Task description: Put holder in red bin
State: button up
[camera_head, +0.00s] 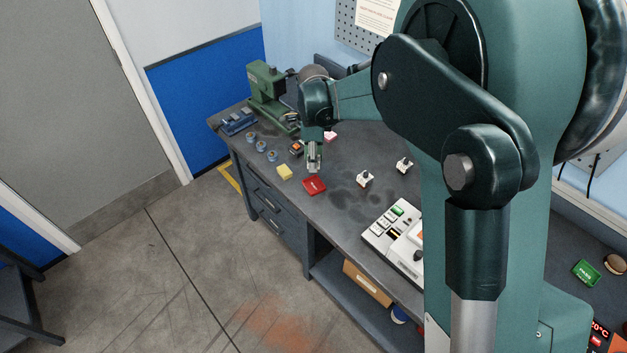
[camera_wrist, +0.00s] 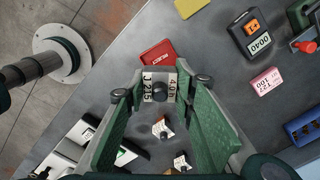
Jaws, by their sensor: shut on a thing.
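My gripper (camera_head: 314,150) is over the far part of the bench. In the wrist view its green fingers (camera_wrist: 161,87) are shut on a holder (camera_wrist: 160,90), a small piece with white numbered labels and a dark round knob. A small red bin-like piece with white lettering (camera_head: 314,186) lies on the bench just in front of my gripper. It also shows in the wrist view (camera_wrist: 157,54), just beyond the held holder and partly hidden by it. The holder's height above the bench is hard to tell.
Two similar white-labelled pieces (camera_head: 365,179) (camera_head: 404,165) stand to the right. A yellow block (camera_head: 285,172), an orange-marked dark block (camera_head: 296,148) and a pink block (camera_head: 330,137) are close by. A white device (camera_head: 393,232) is at the front edge; a green machine (camera_head: 267,85) is at the back.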

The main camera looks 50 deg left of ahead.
jog(key=shift+f, duration=2.65)
jog(key=shift+f, duration=1.85)
jog(key=shift+f, duration=0.2)
jog(key=o, duration=1.1)
jog(key=shift+o, duration=0.2)
jog(key=shift+r, duration=0.2)
jog(key=shift+r, duration=6)
